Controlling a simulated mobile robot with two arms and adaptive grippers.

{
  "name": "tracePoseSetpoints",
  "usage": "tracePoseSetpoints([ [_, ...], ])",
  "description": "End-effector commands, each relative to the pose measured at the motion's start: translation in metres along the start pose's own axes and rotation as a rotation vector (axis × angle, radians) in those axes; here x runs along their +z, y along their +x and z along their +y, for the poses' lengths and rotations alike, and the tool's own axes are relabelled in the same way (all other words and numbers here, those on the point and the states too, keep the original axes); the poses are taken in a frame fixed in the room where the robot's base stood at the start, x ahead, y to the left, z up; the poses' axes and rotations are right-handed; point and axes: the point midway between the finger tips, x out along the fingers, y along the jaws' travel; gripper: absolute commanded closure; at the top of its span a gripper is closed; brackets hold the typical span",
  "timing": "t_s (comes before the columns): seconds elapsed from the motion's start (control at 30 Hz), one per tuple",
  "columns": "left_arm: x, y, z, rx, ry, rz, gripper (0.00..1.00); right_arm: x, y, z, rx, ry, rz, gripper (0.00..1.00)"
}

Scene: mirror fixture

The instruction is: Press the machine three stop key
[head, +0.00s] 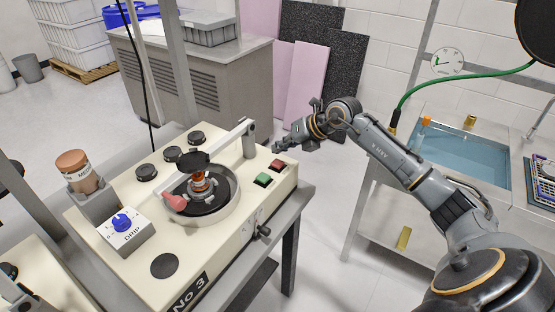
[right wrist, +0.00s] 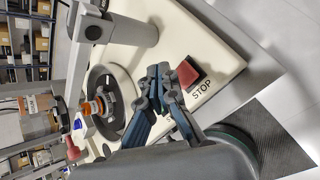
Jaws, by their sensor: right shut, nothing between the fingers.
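The machine marked "No 3" (head: 215,262) is a cream bench unit with a round dark plate. Its red stop key (head: 277,165) sits near the right corner of the top, beside a green key (head: 263,180). My right gripper (head: 279,147) is shut and empty, just beyond the red key in the head view. In the right wrist view the red key (right wrist: 187,73) stands by the word STOP, to the right of my shut fingertips (right wrist: 158,72). A gap shows between them in the picture; their height above the panel is hard to tell. The green key is not visible there. My left gripper is out of view.
A pale arm (head: 220,143) on a short post spans the machine's top near the keys. A drip dial box (head: 125,229) and several black knobs sit farther left. A water tank (head: 465,160) stands to the right. Open floor lies between machine and tank.

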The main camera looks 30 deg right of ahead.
Motion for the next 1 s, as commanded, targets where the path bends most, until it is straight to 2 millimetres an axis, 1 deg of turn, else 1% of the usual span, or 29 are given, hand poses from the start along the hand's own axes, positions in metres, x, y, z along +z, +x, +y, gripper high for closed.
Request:
tracePoseSetpoints([
  [0.03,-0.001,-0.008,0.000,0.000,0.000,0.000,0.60,0.005,-0.007,0.005,0.000,-0.001,-0.001,1.00],
  [0.27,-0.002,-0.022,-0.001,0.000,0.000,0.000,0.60,0.015,-0.021,0.016,0.001,-0.001,0.000,1.00],
  [1.0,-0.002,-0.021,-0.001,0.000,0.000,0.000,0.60,0.015,-0.021,0.016,0.001,0.000,0.000,1.00],
])
